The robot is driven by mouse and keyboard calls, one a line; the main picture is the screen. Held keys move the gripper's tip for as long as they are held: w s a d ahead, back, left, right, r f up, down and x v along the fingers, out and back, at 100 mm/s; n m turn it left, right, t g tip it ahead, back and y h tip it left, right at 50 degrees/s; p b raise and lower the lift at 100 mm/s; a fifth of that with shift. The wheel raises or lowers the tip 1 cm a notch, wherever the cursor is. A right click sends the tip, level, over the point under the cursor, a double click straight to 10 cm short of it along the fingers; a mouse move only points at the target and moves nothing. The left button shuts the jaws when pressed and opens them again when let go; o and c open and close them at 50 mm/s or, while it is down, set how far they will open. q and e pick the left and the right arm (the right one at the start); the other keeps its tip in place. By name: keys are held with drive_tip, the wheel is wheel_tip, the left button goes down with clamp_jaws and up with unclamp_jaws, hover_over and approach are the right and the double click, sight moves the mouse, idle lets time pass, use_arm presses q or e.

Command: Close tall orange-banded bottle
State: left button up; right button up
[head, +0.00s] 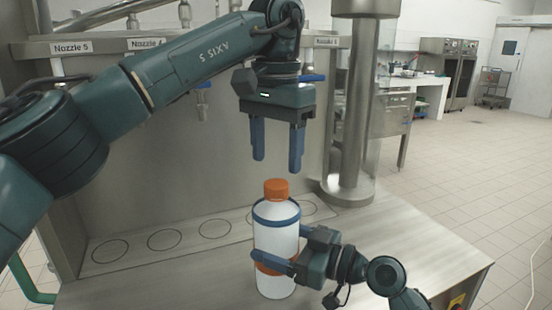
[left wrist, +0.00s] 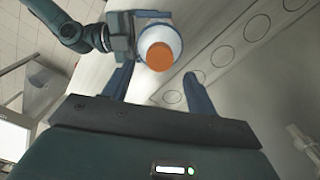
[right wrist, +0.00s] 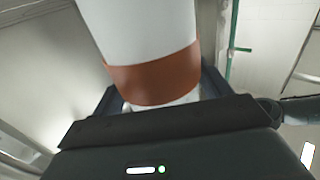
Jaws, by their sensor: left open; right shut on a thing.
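The tall white bottle (head: 276,238) has an orange band low on its body and a blue ring at its shoulder. It stands upright near the front of the steel counter. An orange cap (head: 276,189) sits on its top; whether it is tight cannot be seen. My right gripper (head: 270,259) is shut on the bottle low down, around the orange band (right wrist: 155,78). My left gripper (head: 277,165) is open and empty, pointing down above the cap with a gap between. In the left wrist view, the cap (left wrist: 160,57) shows just beyond and between the fingertips.
The counter (head: 400,240) has a row of marked circles (head: 165,240) along the back, under nozzles. A blue-tipped nozzle (head: 202,88) hangs left of my left gripper. A thick steel column (head: 350,120) stands behind right of the bottle.

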use_arm(q)
drive_tip(key=shift+c, duration=0.2)
drive_tip(key=n, duration=0.6)
drive_tip(key=shift+d+r, duration=0.1)
drive_tip(key=shift+r, duration=0.1)
drive_tip(key=n, duration=0.4)
drive_tip(key=shift+s+r+n, duration=0.1)
drive_tip(key=shift+r+n, duration=0.05)
drive_tip(key=shift+n, duration=0.25)
drive_tip(key=n, duration=0.4)
drive_tip(key=shift+r, duration=0.15)
drive_tip(key=n, duration=0.5)
drive_tip(key=shift+r, duration=0.15)
drive_tip(key=n, duration=0.4)
drive_tip(key=shift+r+n, duration=0.2)
drive_tip(key=shift+n, duration=0.1)
drive_tip(key=n, duration=0.4)
drive_tip(key=shift+r, duration=0.2)
drive_tip(key=n, duration=0.4)
drive_tip(key=shift+r+n, duration=0.2)
drive_tip(key=shift+n, duration=0.2)
drive_tip(key=n, duration=0.6)
drive_tip(key=shift+r, duration=0.35)
